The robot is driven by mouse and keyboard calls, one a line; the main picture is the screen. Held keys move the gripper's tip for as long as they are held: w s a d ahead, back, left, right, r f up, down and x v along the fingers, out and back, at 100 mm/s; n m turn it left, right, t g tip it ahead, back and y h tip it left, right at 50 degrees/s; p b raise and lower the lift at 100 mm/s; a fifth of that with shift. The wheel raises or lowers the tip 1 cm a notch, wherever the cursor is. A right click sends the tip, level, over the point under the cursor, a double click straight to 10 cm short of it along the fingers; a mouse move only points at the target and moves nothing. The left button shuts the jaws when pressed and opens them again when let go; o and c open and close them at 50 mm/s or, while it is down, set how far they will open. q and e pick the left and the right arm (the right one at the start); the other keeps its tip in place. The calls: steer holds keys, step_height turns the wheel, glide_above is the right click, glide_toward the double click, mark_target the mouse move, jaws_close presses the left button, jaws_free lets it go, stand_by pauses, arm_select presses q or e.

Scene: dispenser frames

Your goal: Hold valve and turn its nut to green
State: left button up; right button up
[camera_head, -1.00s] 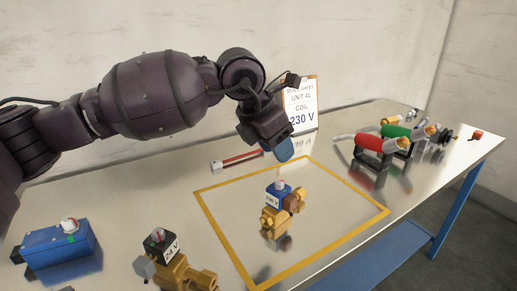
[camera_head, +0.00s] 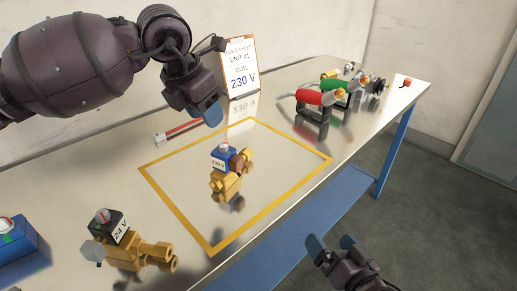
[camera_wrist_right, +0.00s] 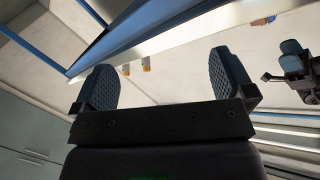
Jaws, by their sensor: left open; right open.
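The brass valve (camera_head: 226,186) with a blue coil (camera_head: 222,157) marked 230 V stands inside the yellow outline on the shiny table. A small red and white mark shows on the coil's top, and a brownish nut-like part (camera_head: 236,166) is at its side. My left gripper (camera_head: 208,112) is open and empty, above and behind the valve, apart from it. My right gripper (camera_head: 331,245) is open and empty beyond the table's front edge, lower right. Its two fingers also show spread in the right wrist view (camera_wrist_right: 111,85), with nothing between them.
A brass valve with a black 24 V coil (camera_head: 108,226) stands front left, near a blue box (camera_head: 14,246). A red tool (camera_head: 180,131) lies behind the outline. A job sheet (camera_head: 241,70) reads coil 230 V. Red (camera_head: 315,97) and green cylinders stand at the back right.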

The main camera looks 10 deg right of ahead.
mark_target(231, 167)
steer(key=w+a+r+m+y, duration=0.1)
steer(key=w+a+r+m, duration=0.1)
steer(key=w+r, duration=0.1)
steer(key=w+a+r+m+t+y, duration=0.1)
steer(key=w+a+r+m+y, duration=0.1)
steer(key=r, duration=0.3)
steer(key=w+a+r+m+y, duration=0.1)
steer(key=w+a+r+m, duration=0.1)
steer(key=w+r, duration=0.2)
steer(key=shift+w+a+r+m+t+y, duration=0.25)
steer(key=shift+r+m+t+y, duration=0.15)
steer(key=shift+r, duration=0.15)
steer(key=w+a+r+m+g+y, duration=0.35)
steer(key=a+m+g+y, duration=0.35)
steer(key=m, duration=0.9)
steer(key=shift+h, duration=0.5)
steer(key=f, duration=0.7)
steer(key=shift+w+a+f, duration=0.1)
steer(key=shift+a+f, duration=0.15)
steer(key=shift+a, duration=0.05)
steer(key=x, duration=0.6)
steer(key=shift+x, duration=0.8)
